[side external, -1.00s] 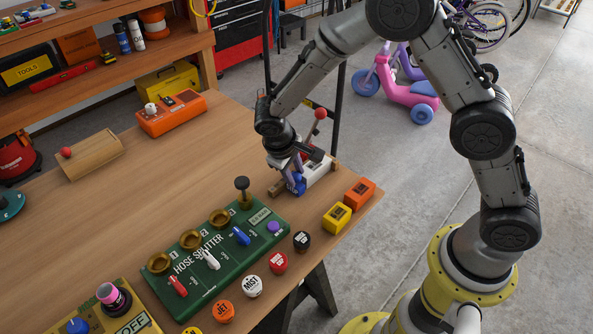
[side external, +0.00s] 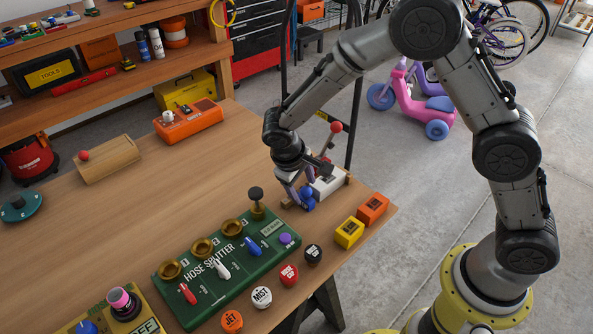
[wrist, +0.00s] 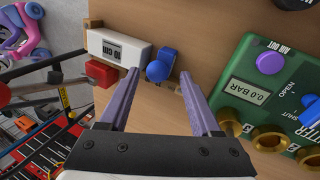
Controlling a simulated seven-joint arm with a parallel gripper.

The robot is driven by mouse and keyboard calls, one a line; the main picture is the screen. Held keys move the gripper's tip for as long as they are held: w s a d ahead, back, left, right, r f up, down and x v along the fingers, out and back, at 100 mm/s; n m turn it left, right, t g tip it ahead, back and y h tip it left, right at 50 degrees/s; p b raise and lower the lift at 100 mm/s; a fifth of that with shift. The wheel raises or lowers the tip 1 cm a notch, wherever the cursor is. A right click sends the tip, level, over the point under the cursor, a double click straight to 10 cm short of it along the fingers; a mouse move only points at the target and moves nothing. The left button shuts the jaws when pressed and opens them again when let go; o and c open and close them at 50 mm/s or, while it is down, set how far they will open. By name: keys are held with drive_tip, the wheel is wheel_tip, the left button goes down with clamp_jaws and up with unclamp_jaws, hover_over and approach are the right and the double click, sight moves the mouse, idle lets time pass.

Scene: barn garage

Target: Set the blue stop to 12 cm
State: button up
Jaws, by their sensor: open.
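The blue stop (wrist: 166,56) sits beside a white block with a small display (wrist: 106,48) on a wooden rail. The display is upside down in the wrist view and too small to read surely. In the side view the stop (side external: 307,197) is at the left end of the white block (side external: 328,183). My gripper (wrist: 160,75) is open, its two purple fingers on either side of the stop's rounded blue knob in the wrist view. Whether they touch it cannot be told. In the side view my gripper (side external: 299,191) is down at the stop and partly hides it.
The green hose splitter panel (side external: 239,274) stands close in front, with a black-topped post (side external: 256,194) near the stop. Yellow (side external: 349,232) and orange (side external: 373,209) blocks lie near the table's right edge. A red-knobbed lever (side external: 336,127) rises behind the rail. The table's middle is clear.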

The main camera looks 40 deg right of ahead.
drive_tip(key=v, duration=1.2)
drive_tip(key=shift+r, duration=0.3)
drive_tip(key=shift+a, duration=0.1)
drive_tip(key=s+d+r+m+t+y, duration=0.25)
drive_tip(key=s+d+r, duration=0.55)
drive_tip(key=d+r, duration=0.4)
drive_tip(key=s+d+r+m+t, duration=0.1)
drive_tip(key=s+d+r+t, duration=0.1)
drive_tip(key=s, duration=0.9)
drive_tip(key=s+a+f+n+y, duration=0.1)
drive_tip(key=s+f, duration=0.4)
drive_tip(key=shift+s+a+n, duration=0.25)
drive_tip(key=shift+s+n, duration=0.1)
